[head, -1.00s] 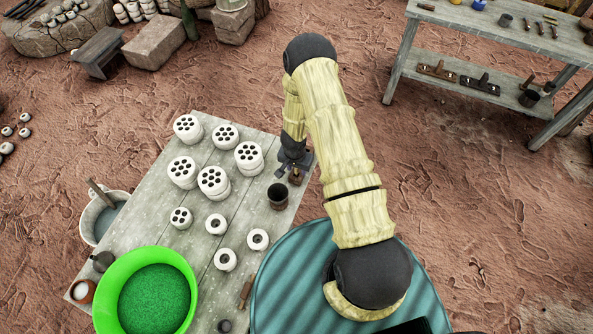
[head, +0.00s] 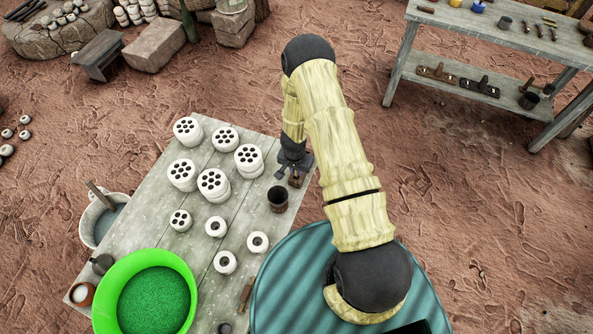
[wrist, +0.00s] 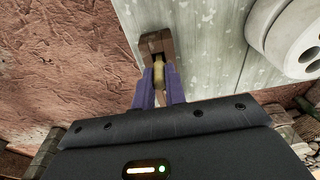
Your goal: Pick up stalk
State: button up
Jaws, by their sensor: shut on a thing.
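My gripper (wrist: 158,90) is at the right edge of the plank table, in the wrist view. Its two purple fingers are shut on a pale tan stalk (wrist: 158,73). The stalk is short and narrow between the fingers, and its lower part is hidden. Just beyond the fingertips is a brown wooden block-like holder (wrist: 155,42) at the table edge. I cannot tell if the stalk still touches it. In the head view my gripper (head: 288,173) is small and partly hidden by my arm, and the stalk cannot be made out.
A dark cup (head: 278,199) stands close in front of the gripper. Several white perforated cylinders (head: 214,184) stand to the left on the table (head: 215,270). A green bowl (head: 190,270) sits at the near left.

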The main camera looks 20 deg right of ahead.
notch_tip(320, 180, up, 10)
jog(key=shift+f, duration=0.25)
dwell(0.6)
jog(key=n, duration=0.2)
jog(key=s+n, duration=0.1)
jog(key=n, duration=0.1)
jog(key=r+n, duration=0.1)
jog(key=n, duration=0.2)
jog(key=shift+s+r+y, duration=0.1)
jog(key=shift+s+y, duration=0.2)
jog(key=shift+y, duration=0.1)
